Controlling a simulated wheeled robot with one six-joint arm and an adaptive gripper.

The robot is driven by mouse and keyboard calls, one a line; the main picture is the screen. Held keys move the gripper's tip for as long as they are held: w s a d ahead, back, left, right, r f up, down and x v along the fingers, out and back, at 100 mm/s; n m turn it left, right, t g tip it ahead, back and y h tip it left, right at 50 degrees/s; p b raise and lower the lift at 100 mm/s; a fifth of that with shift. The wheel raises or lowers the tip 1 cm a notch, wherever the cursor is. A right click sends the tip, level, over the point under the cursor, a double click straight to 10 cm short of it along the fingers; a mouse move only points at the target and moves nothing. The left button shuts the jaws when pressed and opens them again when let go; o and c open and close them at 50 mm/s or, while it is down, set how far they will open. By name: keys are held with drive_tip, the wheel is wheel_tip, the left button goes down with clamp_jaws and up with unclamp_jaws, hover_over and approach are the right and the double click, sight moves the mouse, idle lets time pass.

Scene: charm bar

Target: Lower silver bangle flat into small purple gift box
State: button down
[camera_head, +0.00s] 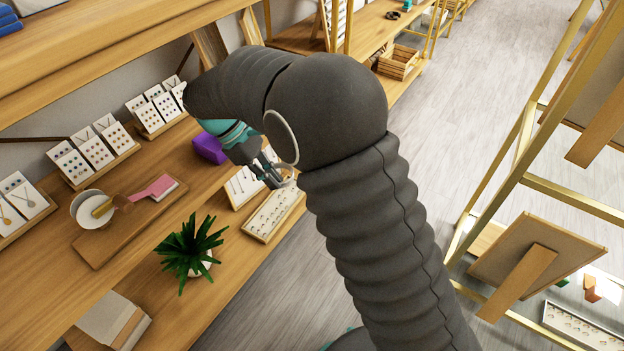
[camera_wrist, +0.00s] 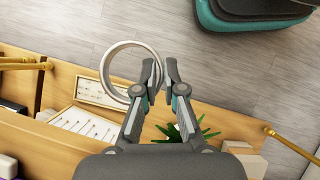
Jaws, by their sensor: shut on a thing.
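The silver bangle (camera_wrist: 103,72) is a wide pale ring in the wrist view. Its right-hand rim passes between the two fingertips of my gripper (camera_wrist: 161,76), which is shut on it. Most of the ring sticks out to the left of the fingers.
A tray of rings (camera_head: 272,215) and a necklace display lie near my gripper at the shelf edge. A potted plant (camera_head: 190,247), a wooden board (camera_head: 105,242) with a cup, and upright earring cards (camera_head: 92,147) occupy the shelves.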

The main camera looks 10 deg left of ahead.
drive_tip(key=s+a+r+n+t+y, duration=0.3)
drive_tip(key=a+r+n+y, duration=0.1)
drive_tip(key=n, duration=0.8)
drive_tip(key=s+a+r+n+t+y+p, duration=0.1)
drive_tip(key=s+a+r+n+t+y, duration=0.2)
drive_tip(key=a+n, duration=0.5)
drive_tip(key=shift+s+a+r+n+y, duration=0.3)
drive_tip(key=shift+s+r+n+y, duration=0.35)
drive_tip(key=shift+r+n+y, duration=1.4)
drive_tip(key=shift+f+n+h, duration=0.4)
drive_tip(key=shift+n+h, duration=0.25)
drive_tip(key=shift+n, duration=0.1)
